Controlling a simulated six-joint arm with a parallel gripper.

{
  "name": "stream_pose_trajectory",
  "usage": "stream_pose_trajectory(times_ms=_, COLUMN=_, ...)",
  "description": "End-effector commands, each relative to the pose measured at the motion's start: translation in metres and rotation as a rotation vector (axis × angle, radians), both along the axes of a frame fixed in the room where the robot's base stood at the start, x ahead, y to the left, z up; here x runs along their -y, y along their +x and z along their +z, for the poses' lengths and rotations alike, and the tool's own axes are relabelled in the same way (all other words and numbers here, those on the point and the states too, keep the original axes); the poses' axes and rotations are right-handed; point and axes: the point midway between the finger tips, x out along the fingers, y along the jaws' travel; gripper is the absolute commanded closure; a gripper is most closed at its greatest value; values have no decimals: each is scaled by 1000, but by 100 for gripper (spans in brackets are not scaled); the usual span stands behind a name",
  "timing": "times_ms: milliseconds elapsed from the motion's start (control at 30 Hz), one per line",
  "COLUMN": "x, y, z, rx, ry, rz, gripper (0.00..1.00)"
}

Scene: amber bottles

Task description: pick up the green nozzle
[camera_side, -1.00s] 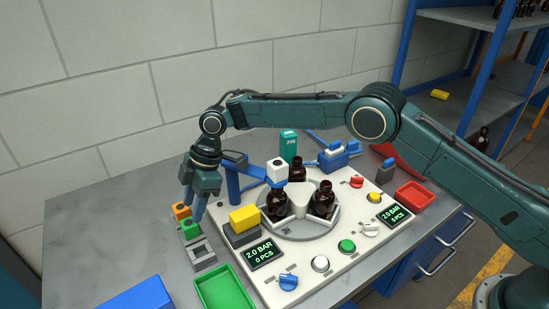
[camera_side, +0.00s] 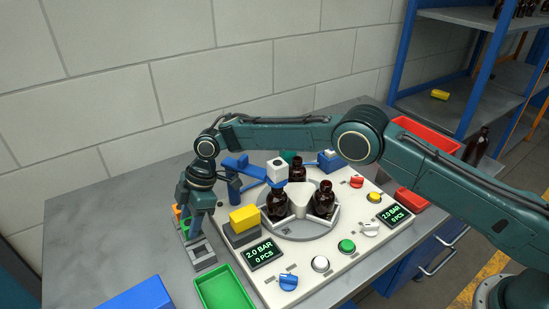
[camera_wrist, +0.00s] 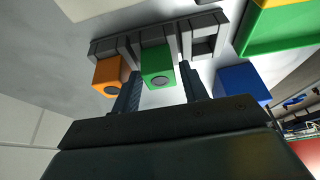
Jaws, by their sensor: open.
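The green nozzle (camera_wrist: 158,65) is a small green block with a dark round end, sitting in a grey rack (camera_wrist: 125,42) in the wrist view. My gripper (camera_wrist: 160,72) is open, with one dark finger on each side of the green nozzle. I cannot tell whether either finger touches it. In the side view my gripper (camera_side: 190,226) is down at the rack (camera_side: 201,253) and hides most of the nozzle.
An orange block (camera_wrist: 107,77) stands in the rack close beside the left finger. The rack's other end has an empty slot. A green tray (camera_side: 224,290), a blue bin (camera_side: 135,293) and a yellow block (camera_side: 244,218) are nearby. The bottle fixture (camera_side: 298,203) is to the right.

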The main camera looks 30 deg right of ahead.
Motion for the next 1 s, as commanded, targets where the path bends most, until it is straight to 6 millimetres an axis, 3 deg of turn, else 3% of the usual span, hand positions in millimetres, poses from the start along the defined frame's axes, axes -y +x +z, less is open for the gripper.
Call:
stream_pose_trajectory(times_ms=167, x=0, y=0, z=0, rx=0, ry=0, rz=0, gripper=56)
stream_pose_trajectory(times_ms=333, x=0, y=0, z=0, rx=0, ry=0, rz=0, gripper=88)
stream_pose_trajectory(times_ms=367, x=0, y=0, z=0, rx=0, ry=0, rz=0, gripper=90)
stream_pose_trajectory(times_ms=767, x=0, y=0, z=5, rx=1, ry=0, rz=0, gripper=90)
stream_pose_trajectory(times_ms=1000, x=0, y=1, z=30, rx=3, ry=1, rz=-1, gripper=90)
